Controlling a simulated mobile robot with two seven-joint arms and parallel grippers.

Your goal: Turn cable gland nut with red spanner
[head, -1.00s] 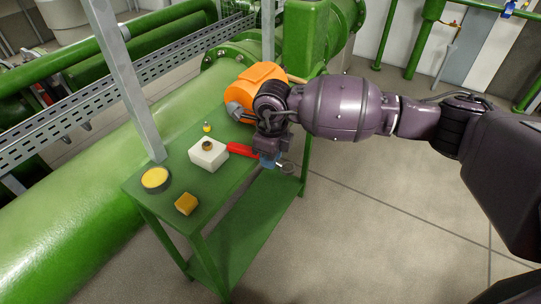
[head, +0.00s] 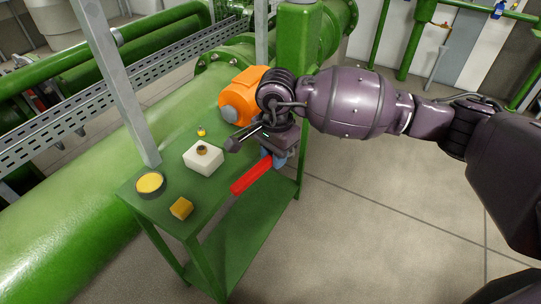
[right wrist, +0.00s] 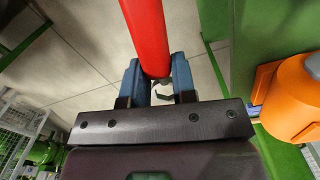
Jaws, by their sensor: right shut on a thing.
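The red spanner (head: 252,175) is held by its handle in my right gripper (head: 268,158), over the right edge of the green table. Its red handle points down-left in the head view, and its other end is hidden behind the gripper. In the right wrist view the blue fingers (right wrist: 157,75) are shut on the red spanner (right wrist: 147,30), with a small metal hook-shaped piece showing between them. The brass cable gland nut (head: 202,149) sits on top of a white block (head: 203,161) on the table, left of the gripper and apart from the spanner. My left gripper is not in view.
On the green table (head: 215,205) are a round yellow-topped tin (head: 150,183), a yellow sponge-like block (head: 181,208) and a small yellow item (head: 201,131). An orange housing (head: 240,95) stands behind my right wrist. A grey post (head: 120,90) rises at the table's left.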

